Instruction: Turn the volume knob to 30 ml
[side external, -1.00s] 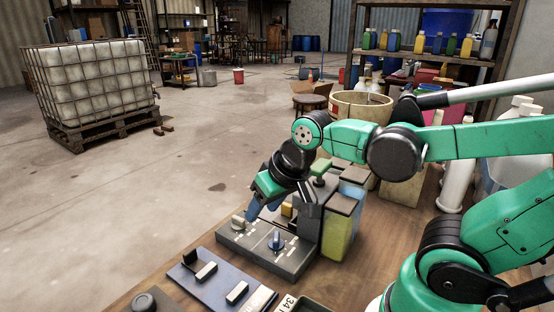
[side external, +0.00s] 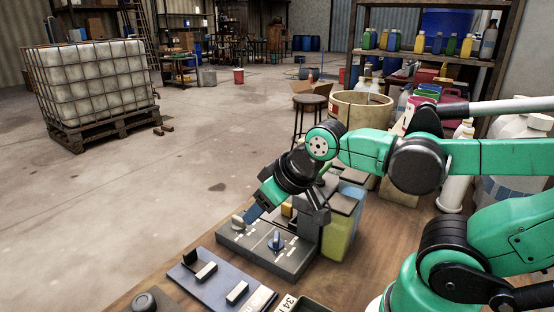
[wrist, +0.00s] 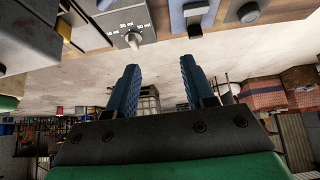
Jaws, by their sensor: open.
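My gripper (side external: 249,216), with blue fingers, slants down from the upper right beside the cream knob. In the wrist view my gripper (wrist: 159,64) is open, with nothing between its fingers; the knob lies beyond and left of the fingertips.
A blue plate with switch blocks (side external: 222,279) lies in front of the panel on the wooden bench (side external: 355,262). A yellow-filled container (side external: 338,236) stands close behind the panel. A round black knob (side external: 144,301) is at the front edge. Open floor lies left of the bench.

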